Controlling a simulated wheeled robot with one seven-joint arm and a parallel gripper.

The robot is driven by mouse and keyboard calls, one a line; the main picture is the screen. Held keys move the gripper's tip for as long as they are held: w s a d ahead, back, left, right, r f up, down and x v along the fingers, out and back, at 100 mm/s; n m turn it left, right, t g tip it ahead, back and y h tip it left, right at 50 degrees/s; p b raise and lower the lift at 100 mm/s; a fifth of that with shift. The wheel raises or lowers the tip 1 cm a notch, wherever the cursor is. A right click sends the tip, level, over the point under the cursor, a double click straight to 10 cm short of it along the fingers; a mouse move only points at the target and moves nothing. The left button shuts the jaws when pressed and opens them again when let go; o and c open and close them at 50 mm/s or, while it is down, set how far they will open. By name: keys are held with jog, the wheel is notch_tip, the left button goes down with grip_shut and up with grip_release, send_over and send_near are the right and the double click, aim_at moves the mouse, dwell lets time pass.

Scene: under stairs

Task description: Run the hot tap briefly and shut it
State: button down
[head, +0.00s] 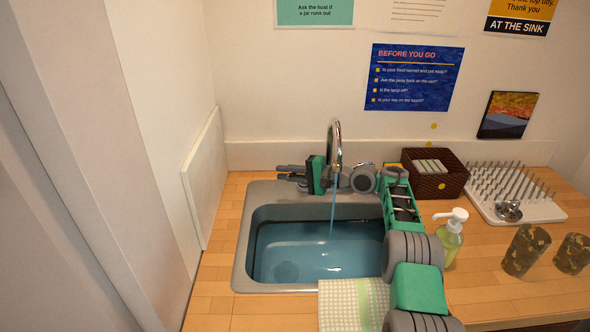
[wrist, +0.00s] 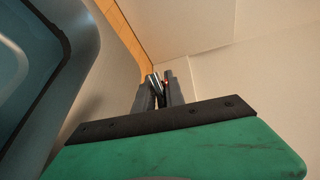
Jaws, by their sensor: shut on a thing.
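The chrome tap spout (head: 335,140) arches over the sink (head: 243,255), and a stream of water (head: 333,212) runs from it into the basin. Water stands in the basin. My gripper (head: 281,174) is behind the sink's back left, with its fingers pointing left. The handle is hidden behind the fingers in the head view. My arm crosses the sink's right side and hides part of the tap base.
A checked cloth (head: 352,305) hangs over the sink's front edge. To the right stand a soap bottle (head: 450,240), a dark woven basket (head: 437,184), a dish rack (head: 515,195) and two patterned cups (head: 525,250). A wall rises close on the left.

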jog(key=shift+a, duration=0.1)
dwell(0.3)
jog(key=c, duration=1.7)
grip_release()
jog(key=shift+a, duration=0.1)
jog(key=o, duration=0.3)
jog(key=shift+w+d+b, duration=0.15)
jog(key=shift+d+b, duration=0.1)
jog(key=shift+b, duration=0.05)
